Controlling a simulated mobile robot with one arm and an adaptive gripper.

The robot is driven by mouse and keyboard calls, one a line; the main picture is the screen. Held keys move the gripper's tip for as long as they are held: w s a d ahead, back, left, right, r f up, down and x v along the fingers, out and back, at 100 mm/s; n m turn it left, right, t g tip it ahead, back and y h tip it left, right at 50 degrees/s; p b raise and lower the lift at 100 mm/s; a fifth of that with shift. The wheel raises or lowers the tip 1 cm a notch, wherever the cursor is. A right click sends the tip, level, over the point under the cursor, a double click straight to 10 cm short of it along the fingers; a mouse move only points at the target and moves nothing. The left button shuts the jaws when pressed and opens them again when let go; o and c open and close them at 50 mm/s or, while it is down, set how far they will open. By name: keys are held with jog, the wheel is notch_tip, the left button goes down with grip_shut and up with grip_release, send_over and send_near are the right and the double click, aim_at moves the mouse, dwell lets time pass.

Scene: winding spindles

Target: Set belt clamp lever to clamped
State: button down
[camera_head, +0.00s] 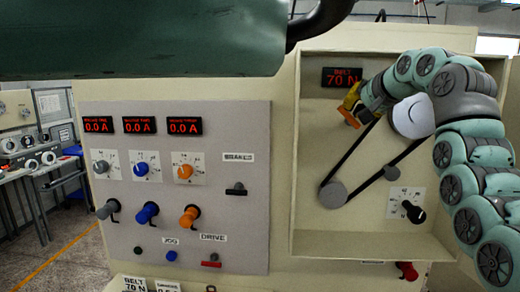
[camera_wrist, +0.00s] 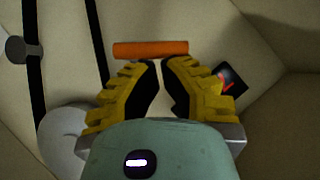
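An orange bar-shaped handle (camera_wrist: 150,49), which may be the belt clamp lever, lies crosswise just beyond my fingertips in the wrist view. In the head view a small orange end of it (camera_head: 348,117) shows beside my gripper (camera_head: 355,103). My gripper's yellow fingers (camera_wrist: 160,64) converge, with only a narrow gap between their tips. I cannot tell whether they touch the handle or hold anything. The lever's mount and any clamp marking are hidden. The black belt (camera_head: 358,155) runs in the recessed box around a grey lower pulley (camera_head: 333,194) and up towards a white round pulley (camera_head: 413,117).
The belt display (camera_head: 342,77) reads 70 N; it is close to my right finger in the wrist view (camera_wrist: 229,80). A small grey roller (camera_head: 391,173) and a black knob (camera_head: 413,212) are lower in the box. The left panel (camera_head: 222,135) carries several knobs and levers.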

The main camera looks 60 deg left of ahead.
jog(key=shift+s+a+f+b, duration=0.6)
jog(key=shift+s+a+b, duration=0.3)
jog(key=shift+b, duration=0.65)
jog(key=shift+s+a+f, duration=0.1)
jog(key=shift+s+f, duration=0.1)
jog(key=shift+s, duration=0.05)
jog(key=v, duration=1.2)
jog(key=shift+w+r, duration=0.2)
jog(key=shift+r, duration=0.1)
